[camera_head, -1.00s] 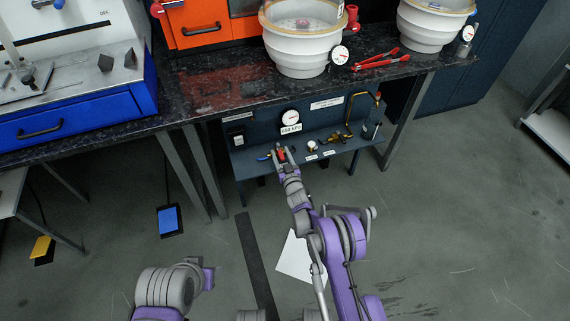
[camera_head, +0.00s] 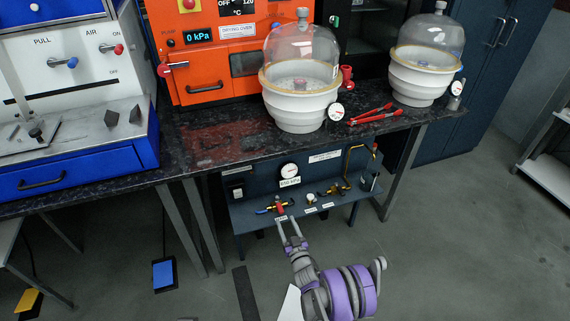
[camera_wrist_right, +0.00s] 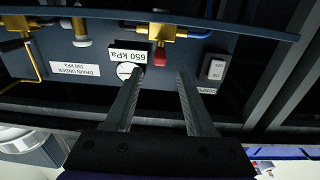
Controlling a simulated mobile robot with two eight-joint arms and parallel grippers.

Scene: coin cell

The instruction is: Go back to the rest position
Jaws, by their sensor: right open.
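My right gripper (camera_head: 288,220) is open and empty in front of the low panel shelf under the bench. Its two fingers (camera_wrist_right: 160,90) are spread apart with nothing between them in the right wrist view. A valve with a red handle (camera_head: 280,206) and a blue end is on the shelf just beyond the fingertips; its red and brass body (camera_wrist_right: 160,52) also shows in the right wrist view, apart from the fingers. My left gripper is not in view.
The dark bench (camera_head: 220,125) holds an orange drying oven (camera_head: 208,60), two white vessels under clear domes (camera_head: 300,108) and red tongs (camera_head: 375,114). A gauge (camera_head: 289,170) marks 650 kPa on the panel. Bench legs flank the shelf. Open floor lies to the right.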

